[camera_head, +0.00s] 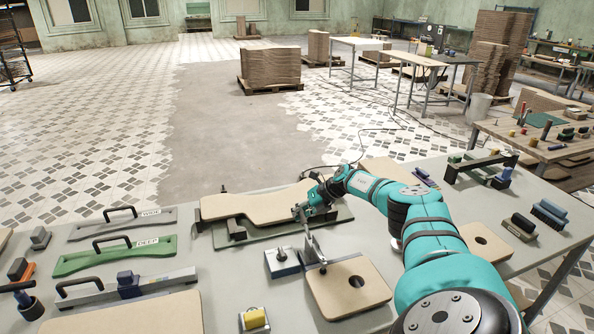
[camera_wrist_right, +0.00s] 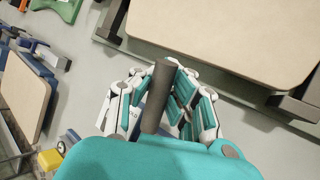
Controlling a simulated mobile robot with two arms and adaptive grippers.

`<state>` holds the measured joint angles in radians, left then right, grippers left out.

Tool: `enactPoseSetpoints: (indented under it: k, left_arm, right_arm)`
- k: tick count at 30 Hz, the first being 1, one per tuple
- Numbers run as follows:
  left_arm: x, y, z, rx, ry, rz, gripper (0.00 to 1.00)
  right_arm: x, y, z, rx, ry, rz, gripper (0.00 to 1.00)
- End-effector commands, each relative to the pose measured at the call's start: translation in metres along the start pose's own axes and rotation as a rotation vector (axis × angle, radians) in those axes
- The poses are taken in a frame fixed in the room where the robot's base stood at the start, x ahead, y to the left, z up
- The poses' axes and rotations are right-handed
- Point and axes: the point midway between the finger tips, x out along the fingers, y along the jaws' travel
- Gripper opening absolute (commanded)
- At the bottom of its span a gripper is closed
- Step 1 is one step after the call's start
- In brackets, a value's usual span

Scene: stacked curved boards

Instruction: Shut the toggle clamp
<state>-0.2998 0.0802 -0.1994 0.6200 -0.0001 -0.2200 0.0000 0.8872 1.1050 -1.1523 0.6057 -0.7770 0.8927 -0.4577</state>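The toggle clamp's grey metal lever (camera_head: 312,245) stands up, leaning left, beside a beige board with a round hole (camera_head: 349,287). My right gripper (camera_head: 304,209) is at the lever's upper end. In the right wrist view, a dark grey cylindrical handle (camera_wrist_right: 159,95) lies between the fingers of my right gripper (camera_wrist_right: 160,80), with fingers close against both sides. The gripper looks shut on this handle. The fingers partly hide the upper end of the lever in the head view. My left gripper is not in view.
A blue-edged metal block with a dark knob (camera_head: 282,262) stands left of the lever. A long curved board (camera_head: 256,207) lies on a fixture behind. Green (camera_head: 115,257) and grey templates with handles lie left. A yellow block (camera_head: 254,319) is near the front.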

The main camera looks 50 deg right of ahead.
Motion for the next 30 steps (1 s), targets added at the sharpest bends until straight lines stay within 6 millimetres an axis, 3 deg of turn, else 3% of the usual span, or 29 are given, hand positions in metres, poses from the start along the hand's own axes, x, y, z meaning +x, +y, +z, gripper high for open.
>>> enactPoseSetpoints:
  k: [1,7,17,26,30]
  left_arm:
    - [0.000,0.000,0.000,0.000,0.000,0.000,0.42]
    - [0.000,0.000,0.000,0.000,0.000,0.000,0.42]
    - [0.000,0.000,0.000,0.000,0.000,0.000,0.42]
    - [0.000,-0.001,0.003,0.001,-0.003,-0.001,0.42]
    - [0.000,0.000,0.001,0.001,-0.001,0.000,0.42]
  right_arm:
    - [-0.005,-0.008,0.002,0.004,-0.008,-0.016,0.00]
    - [-0.005,-0.008,0.002,0.004,-0.010,-0.017,0.00]
    - [-0.004,-0.005,0.002,0.003,-0.008,-0.010,0.42]
    - [-0.005,-0.003,0.001,0.001,-0.005,-0.005,0.42]
    - [-0.021,-0.004,0.001,0.001,-0.006,-0.007,0.42]
